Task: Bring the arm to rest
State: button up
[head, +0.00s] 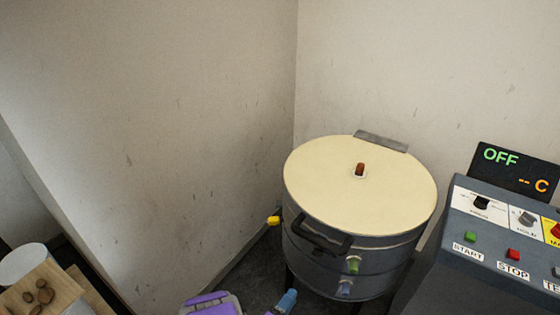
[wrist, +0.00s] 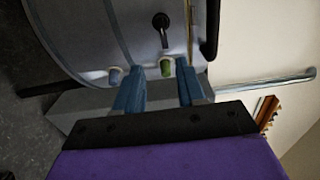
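My gripper shows at the bottom of the head view as a purple arm part and a blue fingertip (head: 287,300), in front of and below the round kiln-like drum (head: 300,252). In the wrist view my gripper (wrist: 160,78) has two blue fingers apart, with nothing visibly held between them. The drum's grey side (wrist: 90,28) lies beyond the fingertips. A green peg (wrist: 167,66) and a pale blue peg (wrist: 116,74) stick out of it near the fingers; whether the fingers touch them I cannot tell.
The drum's cream lid (head: 340,190) is shut, with a brown peg on top and a dark handle in front. A yellow peg (head: 273,220) is at its left. A control panel (head: 470,255) at right reads OFF. A wooden board (head: 40,295) with brown lumps is lower left. Walls stand close behind.

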jog(key=w+a+n+g+y, duration=0.25)
jog(key=a+y, duration=0.25)
jog(key=a, duration=0.4)
jog(key=w+a+n+g+y, duration=0.15)
jog(key=a+g+y, duration=0.25)
jog(key=a, duration=0.4)
jog(key=a+r+n+g+y, duration=0.1)
jog(key=a+r+n+y, duration=0.25)
jog(key=r, duration=0.55)
jog(key=a+r+n+g+y, duration=0.2)
jog(key=r+n+y, duration=0.25)
jog(key=r, duration=0.45)
jog(key=s+d+r+n+g, duration=0.3)
jog(key=s+d+r+n, duration=0.5)
jog(key=s+d+r, duration=0.2)
jog(key=s+d+r+n+g+h, duration=0.2)
jog(key=s+d+h, duration=0.1)
jog(key=s+d, duration=0.7)
jog(key=s+d+r+n+g+h, duration=0.2)
jog(key=s+d+n+h, duration=0.1)
jog(key=s+d, duration=0.7)
jog(key=shift+s+d+r, duration=0.15)
jog(key=shift+s+d, duration=0.25)
jog(key=shift+d, duration=0.85)
